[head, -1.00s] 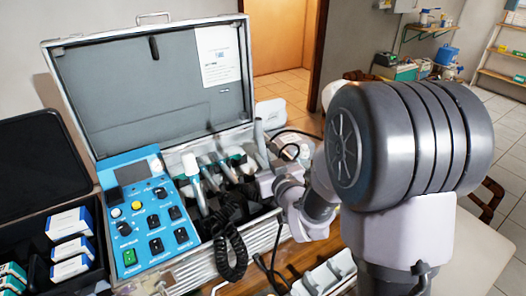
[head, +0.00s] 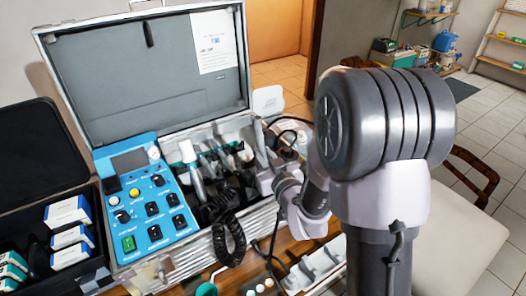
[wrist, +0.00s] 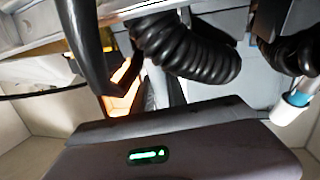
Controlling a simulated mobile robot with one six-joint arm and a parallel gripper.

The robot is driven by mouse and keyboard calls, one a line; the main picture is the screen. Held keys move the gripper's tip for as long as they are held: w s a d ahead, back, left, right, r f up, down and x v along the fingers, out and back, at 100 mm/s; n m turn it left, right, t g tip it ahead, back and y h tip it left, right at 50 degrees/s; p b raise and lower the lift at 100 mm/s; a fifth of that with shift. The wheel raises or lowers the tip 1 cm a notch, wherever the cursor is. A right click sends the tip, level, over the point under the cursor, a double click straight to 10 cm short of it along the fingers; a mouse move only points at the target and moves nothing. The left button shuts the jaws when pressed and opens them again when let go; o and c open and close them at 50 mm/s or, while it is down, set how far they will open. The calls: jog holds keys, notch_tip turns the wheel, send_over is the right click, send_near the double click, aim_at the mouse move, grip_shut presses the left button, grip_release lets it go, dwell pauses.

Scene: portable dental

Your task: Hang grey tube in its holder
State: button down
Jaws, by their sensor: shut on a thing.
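The grey tube (head: 260,138) stands nearly upright at the right end of the open case's row of handpieces. My gripper (head: 266,176) is shut on its lower part, at the case's right side. The row of holders (head: 222,158) inside the case carries several handpieces. Which slot is the tube's own is not clear, and the tube's lower end is hidden by my gripper. In the wrist view the gripper's fingertips do not show clearly; a black coiled hose (wrist: 190,48) hangs just beyond the gripper body.
A white-and-blue handpiece (head: 192,165) stands left in the row, and its black coiled cord (head: 228,240) hangs over the case front. The blue control panel (head: 148,200) fills the case's left. A white tray (head: 318,265) lies in front of the case. A black box (head: 40,160) stands left.

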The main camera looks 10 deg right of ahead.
jog(key=c, duration=1.3)
grip_release()
jog(key=shift+o, duration=0.2)
